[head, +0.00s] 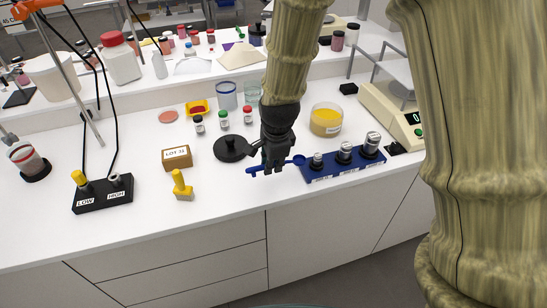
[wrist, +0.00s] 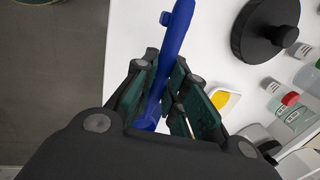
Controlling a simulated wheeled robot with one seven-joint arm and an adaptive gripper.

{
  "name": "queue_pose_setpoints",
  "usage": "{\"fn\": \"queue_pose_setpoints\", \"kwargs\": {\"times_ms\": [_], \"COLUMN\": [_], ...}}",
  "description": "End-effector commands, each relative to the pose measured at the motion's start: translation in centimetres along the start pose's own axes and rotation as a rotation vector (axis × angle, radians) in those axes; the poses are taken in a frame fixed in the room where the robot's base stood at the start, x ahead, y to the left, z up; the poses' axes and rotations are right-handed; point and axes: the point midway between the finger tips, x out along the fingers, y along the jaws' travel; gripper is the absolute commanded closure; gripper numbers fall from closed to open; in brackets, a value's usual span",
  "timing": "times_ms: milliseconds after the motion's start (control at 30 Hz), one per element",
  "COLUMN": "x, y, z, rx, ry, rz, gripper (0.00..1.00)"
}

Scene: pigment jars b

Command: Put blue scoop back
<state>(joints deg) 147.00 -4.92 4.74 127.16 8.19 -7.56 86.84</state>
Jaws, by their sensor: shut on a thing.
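The blue scoop (head: 259,169) is held in my gripper (head: 270,160), which is shut on its handle. In the head view it lies roughly level across the fingers, near the front of the white bench. Its rounded end (head: 299,160) points right, close to the blue block with weights. In the wrist view the scoop (wrist: 175,42) runs up between the green-padded fingers of my gripper (wrist: 165,90). Part of the handle is hidden by the fingers. I cannot tell its exact height above the bench.
The blue block (head: 318,176) bearing metal weights stands just right of my gripper. A black round knobbed lid (head: 232,148) is just left. A yellow-filled jar (head: 326,119), small bottles (head: 223,120) and a balance (head: 392,113) stand behind.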

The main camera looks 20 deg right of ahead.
Motion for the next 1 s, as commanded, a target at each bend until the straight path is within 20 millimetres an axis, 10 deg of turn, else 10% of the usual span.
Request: {"fn": "queue_pose_setpoints", "kwargs": {"times_ms": [333, 1000], "x": [1.2, 4.8], "y": [-4.1, -3.4], "z": [-1.3, -1.3], "rx": [0.000, -0.001], "ry": [0.000, 0.000], "rz": [0.000, -0.001], "gripper": [1.00, 1.00]}}
